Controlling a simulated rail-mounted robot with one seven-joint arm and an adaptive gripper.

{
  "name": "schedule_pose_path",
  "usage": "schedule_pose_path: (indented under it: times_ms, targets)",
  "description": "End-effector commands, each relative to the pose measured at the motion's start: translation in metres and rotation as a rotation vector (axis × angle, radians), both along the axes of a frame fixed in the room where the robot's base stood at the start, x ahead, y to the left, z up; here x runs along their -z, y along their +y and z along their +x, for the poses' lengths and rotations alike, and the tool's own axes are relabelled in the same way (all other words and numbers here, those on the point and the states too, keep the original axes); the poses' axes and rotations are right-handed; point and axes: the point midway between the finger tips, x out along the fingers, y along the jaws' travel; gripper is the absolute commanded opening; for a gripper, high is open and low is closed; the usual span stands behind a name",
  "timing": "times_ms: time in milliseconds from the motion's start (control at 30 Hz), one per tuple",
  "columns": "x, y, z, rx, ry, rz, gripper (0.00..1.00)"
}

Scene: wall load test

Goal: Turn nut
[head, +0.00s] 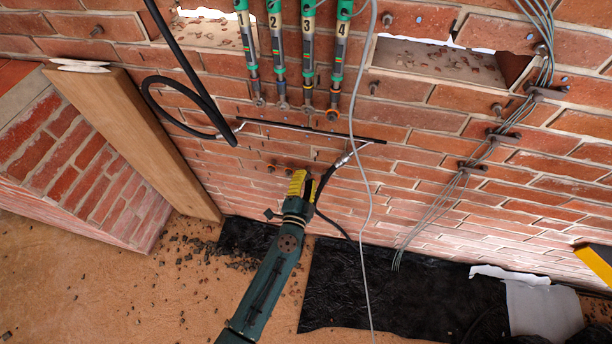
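My gripper (300,182) is at the end of my dark green arm, in the lower middle of the head view. It has a yellow part and a black part and is close to the brick wall (450,185). Its fingers are too small and partly hidden, so I cannot tell whether they are open or shut. Several small brownish nuts or bolt ends (272,168) show on the wall just left of and above my gripper. I cannot tell which nut the task means, or whether my gripper touches one.
Several green numbered cylinders (278,45) hang above. A thin dark bar (310,130) and black hose (190,85) cross the wall. A grey cable (368,200) hangs right of my gripper. A wooden plank (140,140) leans left; black sheeting (380,285) lies below.

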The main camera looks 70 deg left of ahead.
Motion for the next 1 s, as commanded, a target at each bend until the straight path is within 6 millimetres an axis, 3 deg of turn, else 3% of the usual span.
schedule_pose_path:
  times_ms: [233, 833, 867, 1000]
  targets:
    - [-0.0008, -0.0001, 0.0006, 0.002, -0.401, -0.271, 0.32]
    - [-0.0053, -0.0006, 0.0056, 0.005, -0.419, -0.278, 0.32]
    - [-0.0055, -0.0007, 0.0057, 0.006, -0.419, -0.278, 0.3]
    - [-0.0057, -0.0005, 0.0058, 0.006, -0.419, -0.278, 0.03]
